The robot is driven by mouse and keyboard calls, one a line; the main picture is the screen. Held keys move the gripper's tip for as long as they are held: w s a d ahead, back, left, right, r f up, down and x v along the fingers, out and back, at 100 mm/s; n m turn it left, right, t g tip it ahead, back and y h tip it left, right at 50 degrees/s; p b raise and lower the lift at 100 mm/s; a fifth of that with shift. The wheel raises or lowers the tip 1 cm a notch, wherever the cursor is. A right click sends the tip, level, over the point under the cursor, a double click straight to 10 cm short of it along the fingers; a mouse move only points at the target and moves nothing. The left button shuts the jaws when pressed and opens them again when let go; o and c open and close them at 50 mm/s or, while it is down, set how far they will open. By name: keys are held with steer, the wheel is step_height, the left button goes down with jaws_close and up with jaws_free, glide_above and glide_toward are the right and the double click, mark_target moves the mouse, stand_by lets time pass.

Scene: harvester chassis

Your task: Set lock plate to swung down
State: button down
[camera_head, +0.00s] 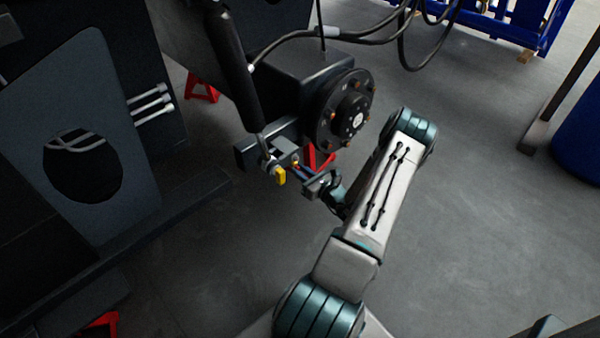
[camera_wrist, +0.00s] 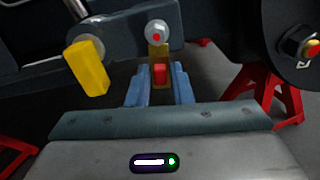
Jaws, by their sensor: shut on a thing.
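A narrow yellow plate with a red end block (camera_wrist: 160,75) hangs below a round silver pin with a red centre (camera_wrist: 157,33) in the wrist view. I take it to be the lock plate. My gripper (camera_wrist: 159,88) is shut on its red end, one blue finger on each side. The fingers hide part of it. In the head view my gripper (camera_head: 301,170) is at the dark bracket below the hub, and the plate is mostly hidden there. A second, wider yellow block (camera_wrist: 87,67) hangs slightly tilted to the left of my gripper, apart from it; it also shows in the head view (camera_head: 280,176).
The round bolted hub (camera_head: 346,111) stands just above and right of my gripper. A black cylinder (camera_head: 235,75) comes down to the bracket. A red stand (camera_wrist: 266,90) is behind on the right. The grey floor (camera_head: 480,220) to the right is clear.

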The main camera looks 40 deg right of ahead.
steer(key=shift+d, duration=0.1)
stand_by(0.4)
steer(key=c, duration=1.4)
jaws_free()
steer(key=shift+c, duration=0.2)
steer(key=s+d+p, duration=0.1)
steer(key=s+p, duration=0.1)
steer(key=s, duration=1.2)
steer(key=shift+w, duration=0.1)
